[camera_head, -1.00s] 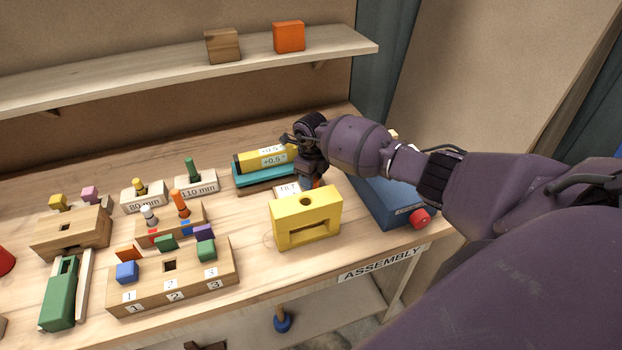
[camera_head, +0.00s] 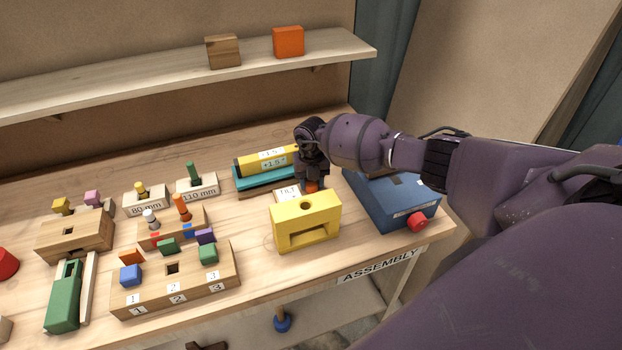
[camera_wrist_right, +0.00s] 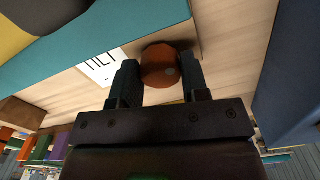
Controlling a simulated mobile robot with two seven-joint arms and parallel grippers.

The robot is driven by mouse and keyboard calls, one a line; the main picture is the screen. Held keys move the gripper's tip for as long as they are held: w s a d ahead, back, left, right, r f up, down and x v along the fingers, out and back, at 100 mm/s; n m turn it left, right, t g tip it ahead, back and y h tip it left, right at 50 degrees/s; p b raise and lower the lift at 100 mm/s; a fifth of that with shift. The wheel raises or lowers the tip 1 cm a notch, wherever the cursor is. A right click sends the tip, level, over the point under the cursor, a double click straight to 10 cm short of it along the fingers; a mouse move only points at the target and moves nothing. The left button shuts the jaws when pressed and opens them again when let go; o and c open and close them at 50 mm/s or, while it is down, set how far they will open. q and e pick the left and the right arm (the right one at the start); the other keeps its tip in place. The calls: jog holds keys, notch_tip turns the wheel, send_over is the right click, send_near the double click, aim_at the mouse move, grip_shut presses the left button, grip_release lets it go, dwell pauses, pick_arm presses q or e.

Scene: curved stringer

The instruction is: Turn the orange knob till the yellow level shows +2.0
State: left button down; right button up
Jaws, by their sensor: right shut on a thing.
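The yellow level (camera_head: 250,163) lies on a teal base (camera_head: 262,178) at the back of the bench. Its label appears to read +1.5, though the print is small. The orange knob (camera_head: 311,186) sits at the front right of the base, mostly hidden under my right gripper (camera_head: 312,180). In the right wrist view the knob (camera_wrist_right: 161,65) is between the two fingers of the right gripper (camera_wrist_right: 160,75), which is shut on it. A white TILT label (camera_wrist_right: 101,66) lies beside it. My left gripper is in neither view.
A yellow block with an opening (camera_head: 305,222) stands just in front of the knob. A blue box (camera_head: 392,201) with a red button (camera_head: 417,222) stands to the right. Wooden blocks with pegs (camera_head: 172,285) fill the left side.

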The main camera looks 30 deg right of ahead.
aim_at(312, 182)
jog(key=shift+m, duration=0.8)
jog(key=shift+d, duration=0.1)
jog(key=o, duration=0.6)
jog(key=shift+o, duration=0.2)
jog(key=shift+r, duration=0.1)
notch_tip(312, 182, up, 11)
dwell(0.5)
